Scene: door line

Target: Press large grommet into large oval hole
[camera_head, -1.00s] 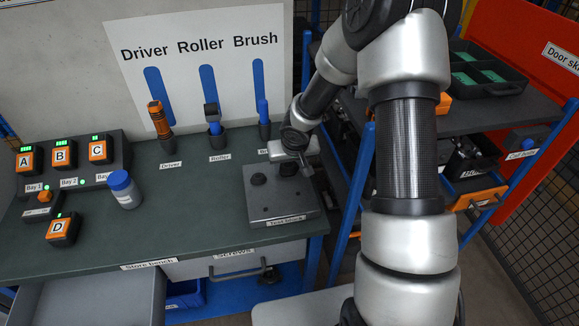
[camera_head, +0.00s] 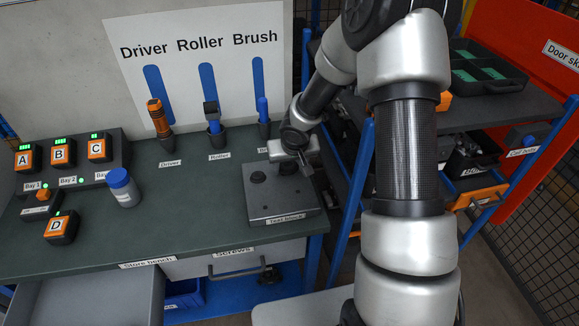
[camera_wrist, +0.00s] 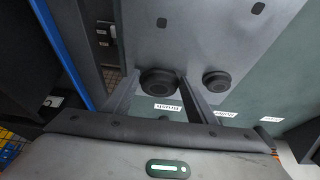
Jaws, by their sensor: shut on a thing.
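The grey test block (camera_head: 282,203) stands on the bench in the head view; its bare top also shows in the wrist view (camera_wrist: 205,45). My gripper (camera_head: 304,168) is low over its back right part. In the wrist view my gripper (camera_wrist: 157,88) has its two fingers on either side of a black round grommet (camera_wrist: 158,80), shut on it. The grommet is at the block's edge in that view; whether it sits in a hole is hidden. A second black grommet (camera_wrist: 215,81) is on the block beside it, outside the fingers; it shows in the head view (camera_head: 257,177).
Driver (camera_head: 159,118), roller (camera_head: 214,118) and brush (camera_head: 263,110) stand in holders behind the block. A blue-capped jar (camera_head: 123,188) and orange units are at left. A blue-framed shelf (camera_head: 353,205) stands close at right. The bench between jar and block is clear.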

